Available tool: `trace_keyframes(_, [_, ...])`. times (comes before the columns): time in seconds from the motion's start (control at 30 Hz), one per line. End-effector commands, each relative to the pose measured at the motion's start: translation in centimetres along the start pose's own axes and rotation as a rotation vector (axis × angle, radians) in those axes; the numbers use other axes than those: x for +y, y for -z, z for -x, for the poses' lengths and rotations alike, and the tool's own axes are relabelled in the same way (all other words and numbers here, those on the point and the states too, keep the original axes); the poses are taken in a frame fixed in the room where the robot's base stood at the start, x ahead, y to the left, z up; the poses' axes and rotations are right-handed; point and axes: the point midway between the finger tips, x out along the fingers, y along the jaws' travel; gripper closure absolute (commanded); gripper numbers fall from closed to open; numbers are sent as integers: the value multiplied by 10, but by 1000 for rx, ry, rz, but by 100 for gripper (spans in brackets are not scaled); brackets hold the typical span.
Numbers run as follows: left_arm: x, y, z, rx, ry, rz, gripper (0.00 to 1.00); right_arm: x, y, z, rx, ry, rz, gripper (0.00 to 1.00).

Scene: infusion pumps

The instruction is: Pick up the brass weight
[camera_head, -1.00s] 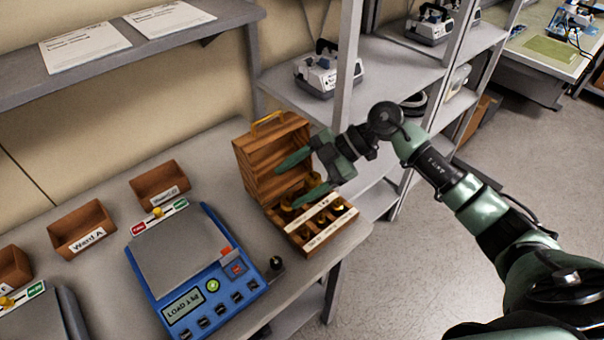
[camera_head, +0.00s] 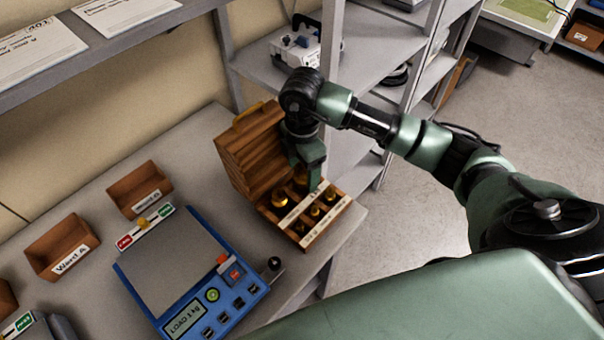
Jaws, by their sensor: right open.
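An open wooden box (camera_head: 247,160) stands near the right end of the table, its lid raised at the back with a yellow handle. Several brass weights sit in its compartments: a larger one (camera_head: 279,197) at the back left, and smaller ones (camera_head: 315,212) in the front row. My right gripper (camera_head: 309,183) points down over the back right of the box, open. Its fingers partly hide a brass weight there; I cannot tell whether they touch it. My left gripper is not in view.
Wooden bins (camera_head: 62,247) lie further left. A grey shelf post (camera_head: 331,60) rises behind the box.

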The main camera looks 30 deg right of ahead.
Motion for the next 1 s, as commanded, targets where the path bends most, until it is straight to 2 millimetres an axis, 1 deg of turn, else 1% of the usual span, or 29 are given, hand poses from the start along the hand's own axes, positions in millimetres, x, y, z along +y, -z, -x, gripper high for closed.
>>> trace_keyframes(0.1, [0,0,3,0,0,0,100,-1,0,-9,0,1,1,31])
trace_keyframes(0.33, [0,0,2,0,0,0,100,0,0,-11,1,0,1,31])
trace_keyframes(0.37, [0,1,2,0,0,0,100,0,0,-11,1,0,1,40])
trace_keyframes(0.4, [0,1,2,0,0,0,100,0,0,-11,1,0,1,51])
trace_keyframes(0.47, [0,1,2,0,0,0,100,0,0,-11,1,-1,1,68])
trace_keyframes(0.5, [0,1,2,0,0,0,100,0,0,-11,1,-1,1,79])
trace_keyframes(0.57, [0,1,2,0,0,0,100,0,0,-11,1,-1,1,96])
trace_keyframes(0.6, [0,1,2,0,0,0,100,0,0,-11,1,-1,1,100])
trace_keyframes(1.0, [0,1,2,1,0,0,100,1,0,-6,2,-6,1,100])
